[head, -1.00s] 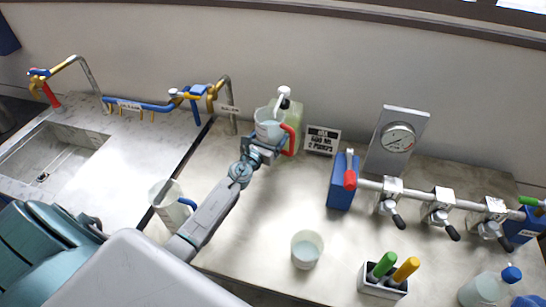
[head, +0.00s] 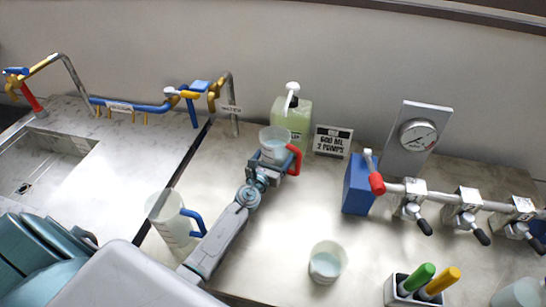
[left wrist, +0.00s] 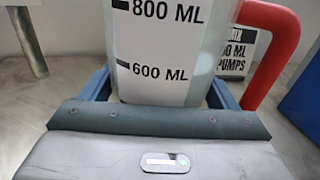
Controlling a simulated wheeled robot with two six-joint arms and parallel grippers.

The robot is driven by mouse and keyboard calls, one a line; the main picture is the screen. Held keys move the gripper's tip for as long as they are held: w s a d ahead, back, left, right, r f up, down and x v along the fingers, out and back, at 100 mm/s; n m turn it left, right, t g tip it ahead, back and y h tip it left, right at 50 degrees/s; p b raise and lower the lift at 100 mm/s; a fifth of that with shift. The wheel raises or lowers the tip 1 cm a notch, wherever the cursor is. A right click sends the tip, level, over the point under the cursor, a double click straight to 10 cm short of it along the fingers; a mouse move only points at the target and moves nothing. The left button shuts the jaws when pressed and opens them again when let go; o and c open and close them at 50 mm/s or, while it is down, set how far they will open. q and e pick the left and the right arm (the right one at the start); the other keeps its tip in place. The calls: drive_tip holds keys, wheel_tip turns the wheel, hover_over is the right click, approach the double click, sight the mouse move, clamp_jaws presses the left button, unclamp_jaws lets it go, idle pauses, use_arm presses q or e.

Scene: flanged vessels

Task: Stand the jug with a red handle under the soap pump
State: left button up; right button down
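The jug with a red handle (head: 274,147) is clear, upright and holds pale liquid. It stands in front of the soap pump (head: 293,116), a bottle of pale green soap with a white pump head, and hides part of it. The spout points down near the jug's rim; I cannot tell if it is right over the mouth. My left gripper (head: 268,168) is shut on the jug from the front. In the left wrist view the jug (left wrist: 165,50) shows 800 and 600 ML marks between blue fingers. Whether its base touches the counter is hidden. My right gripper is out of view.
A sign (head: 332,141) reading 600 ML, 2 pumps stands right of the pump. A blue-handled jug (head: 170,218) stands left of my arm, a cup (head: 326,262) to its right. A valve pipe with gauge (head: 418,135) is at right, a sink (head: 45,165) at left.

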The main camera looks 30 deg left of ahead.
use_arm(q)
drive_tip(key=o, duration=0.3)
drive_tip(key=shift+s+d+r, duration=0.1)
drive_tip(key=shift+s+d, duration=0.05)
drive_tip(key=shift+d, duration=0.15)
drive_tip(key=shift+d+r, duration=0.1)
drive_tip(key=shift+d, duration=0.05)
drive_tip(key=shift+s+a, duration=0.2)
drive_tip(key=shift+s, duration=0.05)
drive_tip(key=s, duration=1)
drive_tip(key=shift+s+d, duration=0.2)
drive_tip(key=shift+d, duration=0.15)
drive_tip(key=shift+s, duration=0.5)
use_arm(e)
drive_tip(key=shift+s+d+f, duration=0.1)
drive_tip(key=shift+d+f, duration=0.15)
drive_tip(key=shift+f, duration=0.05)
